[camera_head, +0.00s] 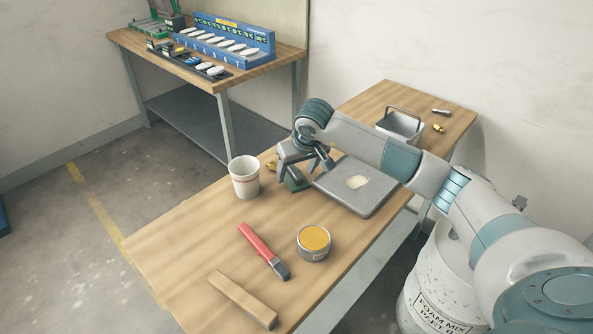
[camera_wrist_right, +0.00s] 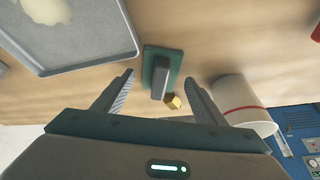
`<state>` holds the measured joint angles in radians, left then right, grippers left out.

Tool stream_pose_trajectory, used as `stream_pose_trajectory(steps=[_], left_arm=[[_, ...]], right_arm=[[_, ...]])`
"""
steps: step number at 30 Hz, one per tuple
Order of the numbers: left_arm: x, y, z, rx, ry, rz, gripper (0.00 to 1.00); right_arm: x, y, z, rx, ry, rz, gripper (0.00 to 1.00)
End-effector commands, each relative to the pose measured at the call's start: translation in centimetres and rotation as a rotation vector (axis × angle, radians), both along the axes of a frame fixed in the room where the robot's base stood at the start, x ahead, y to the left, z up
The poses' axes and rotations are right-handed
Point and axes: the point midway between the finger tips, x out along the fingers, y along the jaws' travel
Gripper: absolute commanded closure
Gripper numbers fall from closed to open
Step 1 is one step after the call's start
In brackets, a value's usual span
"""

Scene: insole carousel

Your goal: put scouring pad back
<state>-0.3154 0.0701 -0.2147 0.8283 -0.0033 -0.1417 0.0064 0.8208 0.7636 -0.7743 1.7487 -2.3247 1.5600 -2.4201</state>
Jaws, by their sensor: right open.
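The scouring pad (camera_wrist_right: 162,54) is a dark green rectangle with a grey block handle on top. It lies on the wooden table, and in the head view (camera_head: 297,185) it is partly hidden under my right gripper. My right gripper (camera_head: 302,164) is open above the pad. In the right wrist view its two fingers (camera_wrist_right: 159,80) stand apart on either side of the pad's handle, with nothing held between them. My left gripper is not in view.
A grey tray (camera_head: 378,197) with a pale patch lies beside the pad. A white cup (camera_head: 244,178) and small brass piece (camera_wrist_right: 172,102) are close by. A yellow-filled tin (camera_head: 313,242), red-handled tool (camera_head: 262,249) and wooden bar (camera_head: 242,299) lie nearer. A grey bin (camera_head: 400,126) stands behind.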

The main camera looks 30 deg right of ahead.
Motion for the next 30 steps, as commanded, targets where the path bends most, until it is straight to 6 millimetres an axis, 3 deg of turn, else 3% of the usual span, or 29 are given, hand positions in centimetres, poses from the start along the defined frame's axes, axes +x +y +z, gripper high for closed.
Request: stream_pose_trajectory(steps=[11,18,21,30], left_arm=[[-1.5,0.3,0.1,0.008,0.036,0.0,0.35],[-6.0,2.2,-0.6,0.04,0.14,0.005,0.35],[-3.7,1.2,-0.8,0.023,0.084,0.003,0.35],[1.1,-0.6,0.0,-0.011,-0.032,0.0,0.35]], right_arm=[[0.0,0.0,0.6,0.001,0.0,0.0,0.35],[-0.1,0.0,1.6,0.0,-0.001,0.0,0.35],[-0.8,0.0,3.5,-0.002,-0.005,0.001,0.35],[-3.1,0.2,9.0,0.0,-0.005,0.001,0.35]])
